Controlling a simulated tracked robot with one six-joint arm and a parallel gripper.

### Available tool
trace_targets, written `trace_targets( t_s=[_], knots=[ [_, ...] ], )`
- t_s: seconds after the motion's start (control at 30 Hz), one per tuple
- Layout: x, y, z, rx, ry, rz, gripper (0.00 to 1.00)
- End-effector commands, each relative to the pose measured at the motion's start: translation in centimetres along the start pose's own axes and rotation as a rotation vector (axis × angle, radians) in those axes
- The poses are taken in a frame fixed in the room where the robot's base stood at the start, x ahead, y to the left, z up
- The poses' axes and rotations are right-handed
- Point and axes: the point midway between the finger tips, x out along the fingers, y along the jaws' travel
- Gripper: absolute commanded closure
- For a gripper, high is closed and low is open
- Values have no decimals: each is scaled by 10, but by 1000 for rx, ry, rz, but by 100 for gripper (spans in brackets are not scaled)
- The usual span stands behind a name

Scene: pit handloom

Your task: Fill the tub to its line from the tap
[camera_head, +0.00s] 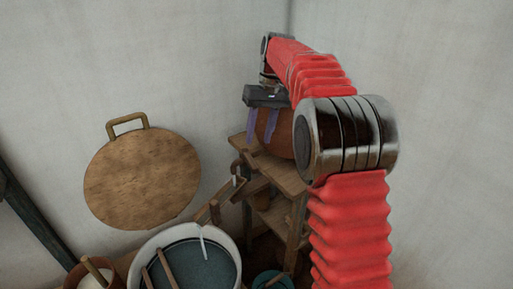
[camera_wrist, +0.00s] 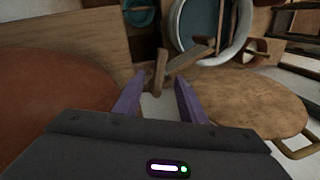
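The tub (camera_head: 229,240) is round with a pale rim and a dark blue-grey inside, low in the head view. It also shows at the top of the wrist view (camera_wrist: 250,32). I cannot tell its line or level. A thin pale streak (camera_head: 203,246) lies over it; I cannot tell if it is water. The wooden tap (camera_head: 238,171) stands beside the stand, with a sloping wooden spout (camera_head: 207,211) towards the tub. My gripper (camera_head: 261,132) has purple fingers spread apart and empty. In the wrist view the tap's upright peg (camera_wrist: 160,72) appears between the fingertips (camera_wrist: 160,82); contact is unclear.
A large terracotta pot (camera_head: 279,133) sits on a wooden stand (camera_head: 283,177) close to my gripper. A round wooden board (camera_head: 143,180) with a handle is against the left wall. A small teal vessel (camera_head: 272,281) and a brown pot (camera_head: 105,277) flank the tub.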

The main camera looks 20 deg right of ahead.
Motion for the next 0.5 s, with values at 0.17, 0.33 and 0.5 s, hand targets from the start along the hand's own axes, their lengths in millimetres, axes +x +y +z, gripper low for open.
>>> trace_targets(
  t_s=[0.17, 0.33, 0.5],
  knots=[
    [-27, 0, 0, 0, 1, 0, 62],
    [-42, 0, 1, 0, -1, 0, 62],
    [-45, 0, 1, 0, -1, 0, 62]
  ],
)
